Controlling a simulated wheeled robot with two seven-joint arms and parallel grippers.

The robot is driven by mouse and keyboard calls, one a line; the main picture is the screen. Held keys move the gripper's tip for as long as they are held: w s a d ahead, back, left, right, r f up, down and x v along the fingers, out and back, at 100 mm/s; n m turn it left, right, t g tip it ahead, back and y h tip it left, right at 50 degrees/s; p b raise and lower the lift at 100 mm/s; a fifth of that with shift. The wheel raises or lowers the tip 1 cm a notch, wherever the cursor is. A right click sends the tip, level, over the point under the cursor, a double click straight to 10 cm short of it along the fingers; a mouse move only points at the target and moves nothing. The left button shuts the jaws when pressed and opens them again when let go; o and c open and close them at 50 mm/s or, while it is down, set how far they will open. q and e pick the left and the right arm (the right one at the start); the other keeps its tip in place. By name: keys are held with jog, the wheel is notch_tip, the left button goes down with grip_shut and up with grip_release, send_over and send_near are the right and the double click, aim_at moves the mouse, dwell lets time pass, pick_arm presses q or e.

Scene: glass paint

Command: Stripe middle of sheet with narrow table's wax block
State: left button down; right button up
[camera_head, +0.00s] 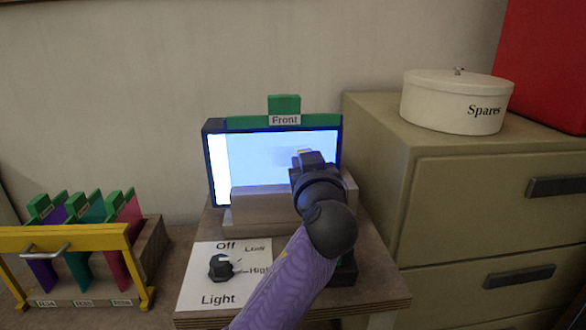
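The sheet (258,160) is a pale, brightly lit panel standing upright at the back of the narrow table (190,314). It has a green top bar labelled "Front", a dark left edge and a wooden base (258,217). My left gripper (304,155) is in front of the right half of the sheet, pointing toward it. My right gripper is not in view.
A "Light" plate with a black knob (221,267) lies on the narrow table's front left. A yellow-barred rack (70,240) with coloured panels stands left. Right is a drawer cabinet (480,200) with a white "Spares" tin (440,100) and a red box (545,60).

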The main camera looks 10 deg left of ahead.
aim_at(252, 158)
pick_arm(q)
jog(key=shift+w+d+f+b, duration=0.1)
jog(key=shift+w+d+b, duration=0.1)
jog(key=shift+d, duration=0.35)
jog(key=shift+w+d+b, duration=0.15)
jog(key=shift+d, duration=0.4)
jog(key=shift+a+p, duration=0.25)
jog(key=shift+p, duration=0.05)
jog(key=a+p, duration=0.1)
jog(key=s+a, duration=0.1)
jog(key=a, duration=0.1)
jog(key=shift+r+p, duration=0.2)
jog(key=shift+p, duration=0.2)
jog(key=shift+s+a+f, duration=0.1)
jog(key=shift+a, duration=0.15)
jog(key=a+p, duration=0.2)
jog(key=shift+s+a, duration=0.5)
jog(key=shift+a, duration=0.25)
jog(key=a+p, duration=0.2)
jog(key=shift+s+a, duration=0.35)
jog(key=shift+s, duration=0.05)
jog(key=shift+s+a, duration=0.1)
jog(key=shift+a, duration=0.35)
